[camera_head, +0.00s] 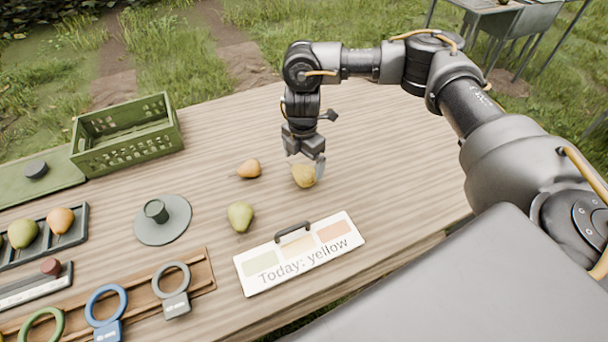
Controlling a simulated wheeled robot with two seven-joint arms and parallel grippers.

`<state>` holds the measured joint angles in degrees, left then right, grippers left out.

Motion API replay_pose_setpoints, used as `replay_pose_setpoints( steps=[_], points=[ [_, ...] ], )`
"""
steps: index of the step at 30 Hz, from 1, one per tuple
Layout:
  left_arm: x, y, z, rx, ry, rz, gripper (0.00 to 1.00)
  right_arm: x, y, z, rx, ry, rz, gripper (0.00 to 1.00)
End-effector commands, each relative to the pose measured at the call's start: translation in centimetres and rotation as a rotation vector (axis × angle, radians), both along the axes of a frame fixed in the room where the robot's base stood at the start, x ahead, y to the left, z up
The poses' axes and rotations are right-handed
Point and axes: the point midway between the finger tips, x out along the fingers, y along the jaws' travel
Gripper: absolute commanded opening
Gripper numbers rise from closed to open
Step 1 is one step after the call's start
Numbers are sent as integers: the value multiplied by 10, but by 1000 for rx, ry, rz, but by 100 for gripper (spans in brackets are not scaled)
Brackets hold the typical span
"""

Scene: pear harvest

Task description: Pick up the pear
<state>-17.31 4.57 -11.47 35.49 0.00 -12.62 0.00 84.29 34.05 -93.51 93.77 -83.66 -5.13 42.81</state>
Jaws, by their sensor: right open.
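Three pears lie loose on the wooden table. A yellow pear (303,176) lies directly under my right gripper (306,164), whose open fingers reach down around or just beside it; I cannot tell if they touch it. An orange pear (249,169) lies to its left. A green pear (240,216) lies nearer the front. A white sign (257,284) with a dark handle reads "Today: yellow" and lies at the table's front. My left gripper is not in view.
A green crate (126,148) stands at the back left. A dark tray (84,232) at the left holds pears. A round grey plate (177,226) and a wooden rack (203,268) with coloured rings (88,303) lie left of the sign. The table's right side (400,150) is clear.

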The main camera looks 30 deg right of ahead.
Motion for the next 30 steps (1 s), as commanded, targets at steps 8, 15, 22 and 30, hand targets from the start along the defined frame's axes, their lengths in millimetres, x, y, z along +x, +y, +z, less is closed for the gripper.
replay_pose_setpoints(
  steps=[8, 15, 22, 30],
  points=[
    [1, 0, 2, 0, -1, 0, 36, -3, -4, -29, 1, 3, -4, 96],
    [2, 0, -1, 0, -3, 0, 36, -2, -4, -52, 1, 0, -2, 96],
    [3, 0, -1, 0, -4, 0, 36, -2, -4, -52, 0, 0, -1, 95],
    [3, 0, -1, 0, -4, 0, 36, -2, -4, -52, 0, -1, -1, 60]
  ],
)
